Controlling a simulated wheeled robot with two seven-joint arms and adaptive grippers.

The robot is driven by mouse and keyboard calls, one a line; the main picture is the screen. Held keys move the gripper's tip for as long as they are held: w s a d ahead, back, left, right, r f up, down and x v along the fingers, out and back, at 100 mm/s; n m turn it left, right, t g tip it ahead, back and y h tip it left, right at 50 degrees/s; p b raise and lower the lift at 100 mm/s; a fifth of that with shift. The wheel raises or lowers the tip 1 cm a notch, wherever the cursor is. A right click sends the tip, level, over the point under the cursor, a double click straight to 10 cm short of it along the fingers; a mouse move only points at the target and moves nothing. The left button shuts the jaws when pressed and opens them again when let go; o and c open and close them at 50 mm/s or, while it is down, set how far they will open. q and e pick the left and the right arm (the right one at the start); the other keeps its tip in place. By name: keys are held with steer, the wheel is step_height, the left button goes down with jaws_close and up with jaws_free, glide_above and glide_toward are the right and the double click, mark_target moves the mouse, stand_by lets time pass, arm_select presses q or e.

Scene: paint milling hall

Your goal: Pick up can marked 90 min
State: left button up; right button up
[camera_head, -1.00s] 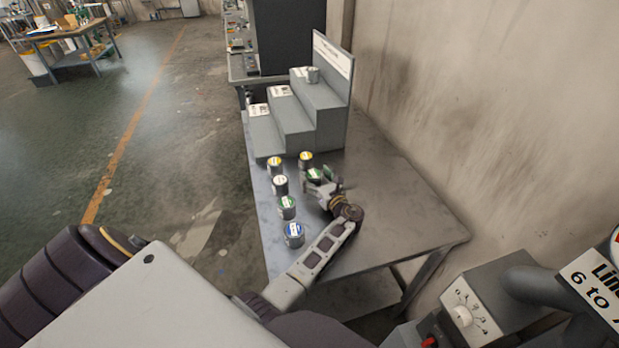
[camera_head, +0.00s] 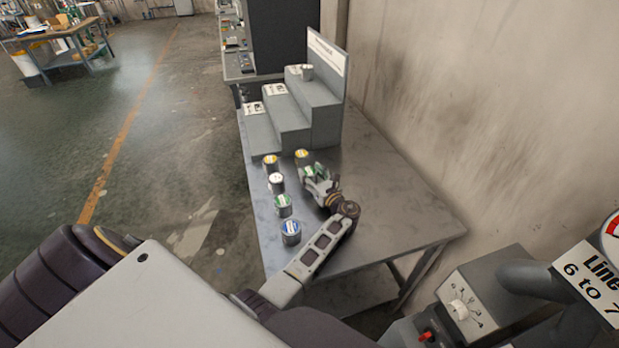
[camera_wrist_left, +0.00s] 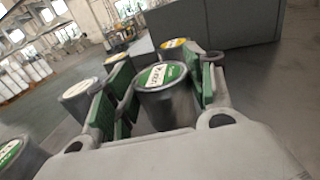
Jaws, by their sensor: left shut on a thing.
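My left gripper (camera_head: 316,176) is over the metal table, shut on a green-labelled can (camera_wrist_left: 164,92). In the left wrist view the can stands between the green finger pads, its lid up. The writing on its label is too small and blurred to read. In the head view the gripper partly covers this can. Other cans stand to its left: a yellow-topped can (camera_head: 270,161), a white-topped can (camera_head: 277,183), a green-topped can (camera_head: 283,206) and a blue-topped can (camera_head: 291,233). Another yellow-topped can (camera_head: 301,158) stands just behind the gripper. My right gripper does not show.
The table (camera_head: 400,215) is bare to the right, up to the wall. A control box (camera_head: 465,300) is at lower right.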

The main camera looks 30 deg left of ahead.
mark_target(312, 173)
arm_select(q)
steer(key=shift+r, duration=5.05)
